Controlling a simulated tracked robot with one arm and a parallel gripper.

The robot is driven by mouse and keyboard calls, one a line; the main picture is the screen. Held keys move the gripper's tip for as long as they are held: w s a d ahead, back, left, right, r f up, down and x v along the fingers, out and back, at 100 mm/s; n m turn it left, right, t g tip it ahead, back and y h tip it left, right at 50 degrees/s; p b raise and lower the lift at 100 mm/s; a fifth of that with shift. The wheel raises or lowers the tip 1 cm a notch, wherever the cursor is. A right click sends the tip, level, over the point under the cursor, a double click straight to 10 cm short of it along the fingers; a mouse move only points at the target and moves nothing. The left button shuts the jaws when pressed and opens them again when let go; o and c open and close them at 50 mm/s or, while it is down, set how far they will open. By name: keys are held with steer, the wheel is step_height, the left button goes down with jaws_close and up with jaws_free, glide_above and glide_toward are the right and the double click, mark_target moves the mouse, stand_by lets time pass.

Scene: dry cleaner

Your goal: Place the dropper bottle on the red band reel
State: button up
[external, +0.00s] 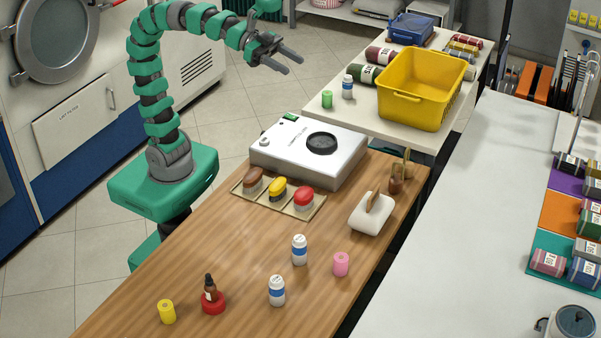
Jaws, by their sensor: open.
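The dropper bottle (209,288), dark brown with a black top and a pale label, stands upright on the red band reel (214,306) near the front of the wooden table. The red reel lies flat, and the bottle covers its middle. My gripper (294,65) is open and empty, raised high at the back, far from the bottle. Nothing is between its fingers.
A yellow reel (167,312) stands left of the red one. White-and-blue bottles (277,290) and a pink reel (341,264) stand to the right. A white machine (308,155) and a tray of brushes (250,199) sit behind.

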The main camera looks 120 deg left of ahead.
steer(key=s+a+r+n+y, duration=0.1)
steer(key=s+a+r, duration=0.1)
steer(key=s+r, duration=0.4)
steer(key=shift+a+r+t, duration=0.2)
steer(key=shift+r+t, duration=0.1)
steer(key=shift+r, duration=0.35)
steer(key=shift+s+r, duration=0.1)
steer(key=shift+r+p, duration=0.65)
steer(key=shift+p, duration=0.1)
